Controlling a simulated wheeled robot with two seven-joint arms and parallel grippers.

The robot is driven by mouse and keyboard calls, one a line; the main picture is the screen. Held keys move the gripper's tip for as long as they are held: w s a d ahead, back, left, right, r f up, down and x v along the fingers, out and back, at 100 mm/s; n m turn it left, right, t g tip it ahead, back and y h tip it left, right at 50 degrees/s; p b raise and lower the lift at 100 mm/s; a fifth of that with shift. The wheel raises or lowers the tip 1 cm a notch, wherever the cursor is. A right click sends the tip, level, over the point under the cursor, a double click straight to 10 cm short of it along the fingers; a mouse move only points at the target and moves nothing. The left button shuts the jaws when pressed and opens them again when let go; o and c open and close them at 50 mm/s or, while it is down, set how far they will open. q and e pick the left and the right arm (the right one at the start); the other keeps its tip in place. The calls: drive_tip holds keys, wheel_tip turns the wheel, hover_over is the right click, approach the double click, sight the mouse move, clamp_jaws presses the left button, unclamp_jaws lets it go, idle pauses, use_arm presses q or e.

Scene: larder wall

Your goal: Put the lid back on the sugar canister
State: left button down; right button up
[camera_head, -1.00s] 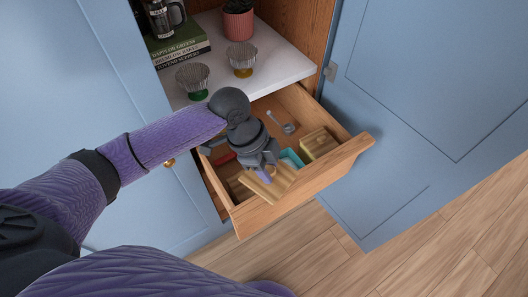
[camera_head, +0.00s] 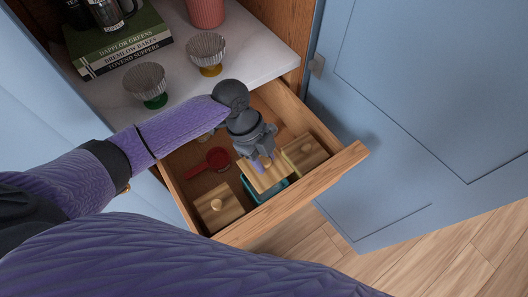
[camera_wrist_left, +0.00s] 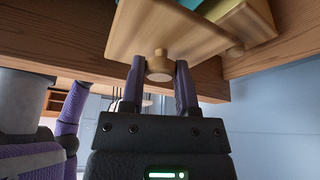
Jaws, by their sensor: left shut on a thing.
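A square wooden lid (camera_head: 266,178) with a round knob is held in my left gripper (camera_head: 261,160). In the left wrist view, the gripper's fingers (camera_wrist_left: 160,82) are shut on the knob (camera_wrist_left: 159,67), under the lid's broad face (camera_wrist_left: 165,30). A teal canister (camera_head: 253,193) stands in the open drawer directly below the lid, mostly hidden by it. No label shows, so I cannot tell whether it is the sugar canister. I cannot tell whether the lid touches its rim. My right gripper is not in view.
Wooden-lidded canisters stand left (camera_head: 217,205) and right (camera_head: 305,153) in the drawer (camera_head: 300,193), the right one close by the held lid. A red scoop (camera_head: 213,160) lies behind. Two ribbed cups (camera_head: 146,80) (camera_head: 206,50) stand on the shelf above.

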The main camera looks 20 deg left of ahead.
use_arm(q)
drive_tip(key=shift+r, duration=0.15)
wheel_tip(320, 180, down, 6)
drive_tip(key=b, duration=0.3)
drive_tip(key=shift+r+b, duration=0.2)
drive_tip(key=shift+b, duration=0.1)
drive_tip(key=shift+f, duration=0.1)
idle(0.4)
drive_tip(key=shift+f, duration=0.5)
idle(1.3)
unclamp_jaws()
idle(0.3)
